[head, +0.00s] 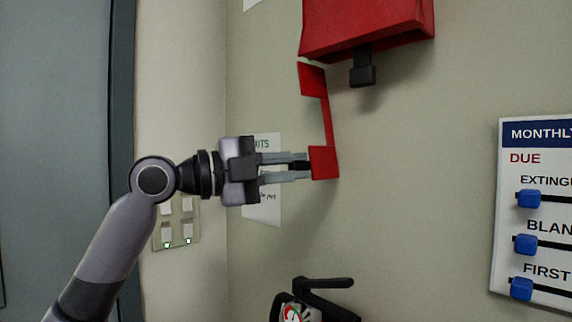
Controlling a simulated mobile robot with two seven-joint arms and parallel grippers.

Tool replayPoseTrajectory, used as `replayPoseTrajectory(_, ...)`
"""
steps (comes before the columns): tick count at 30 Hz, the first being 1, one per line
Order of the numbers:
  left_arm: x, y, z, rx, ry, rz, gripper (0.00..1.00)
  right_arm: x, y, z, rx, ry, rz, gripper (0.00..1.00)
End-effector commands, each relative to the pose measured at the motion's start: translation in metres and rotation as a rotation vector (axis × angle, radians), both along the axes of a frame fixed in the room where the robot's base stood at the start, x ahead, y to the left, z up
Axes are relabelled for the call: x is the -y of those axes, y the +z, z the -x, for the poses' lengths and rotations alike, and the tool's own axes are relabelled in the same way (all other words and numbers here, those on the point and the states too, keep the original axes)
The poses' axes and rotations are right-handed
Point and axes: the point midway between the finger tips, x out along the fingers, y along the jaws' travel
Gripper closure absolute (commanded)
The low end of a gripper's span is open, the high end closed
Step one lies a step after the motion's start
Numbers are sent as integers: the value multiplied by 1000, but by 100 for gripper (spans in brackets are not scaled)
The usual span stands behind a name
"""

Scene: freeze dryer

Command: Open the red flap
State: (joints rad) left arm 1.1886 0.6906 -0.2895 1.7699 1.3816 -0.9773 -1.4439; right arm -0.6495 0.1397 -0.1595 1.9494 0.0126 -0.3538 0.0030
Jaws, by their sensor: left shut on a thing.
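The red flap (323,163) shows in the head view as a thin red frame seen nearly edge-on, standing out from the wall below a red box (365,27). Its upper end is close to the box's lower left corner. The fingers hide part of the tab. A black handle or strap (362,70) hangs under the red box. My right gripper is out of view.
A fire extinguisher with a black lever (322,284) is below. A board with several blue sliders (528,198) is at the right. Switches (177,225) and a paper sign (265,205) are behind my left arm. The wall between flap and board is clear.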

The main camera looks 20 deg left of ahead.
Motion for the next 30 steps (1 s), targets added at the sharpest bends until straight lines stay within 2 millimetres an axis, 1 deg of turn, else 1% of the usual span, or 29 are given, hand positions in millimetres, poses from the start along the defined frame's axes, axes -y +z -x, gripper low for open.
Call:
replayPoseTrajectory(17, 2, 0, 1, 9, -2, -16, 100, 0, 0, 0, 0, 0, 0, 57)
replayPoseTrajectory(18, 2, 0, 1, 9, -2, -15, 74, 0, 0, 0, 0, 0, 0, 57)
replayPoseTrajectory(19, 2, 0, 1, 9, -2, -15, 64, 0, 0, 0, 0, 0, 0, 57)
replayPoseTrajectory(20, 2, 0, 1, 9, -2, -15, 57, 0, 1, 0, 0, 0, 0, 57)
replayPoseTrajectory(28, 1, 0, 1, 7, -1, -13, 57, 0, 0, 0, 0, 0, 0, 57)
replayPoseTrajectory(30, -1, -1, 3, 7, 1, -13, 57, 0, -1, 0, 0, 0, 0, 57)
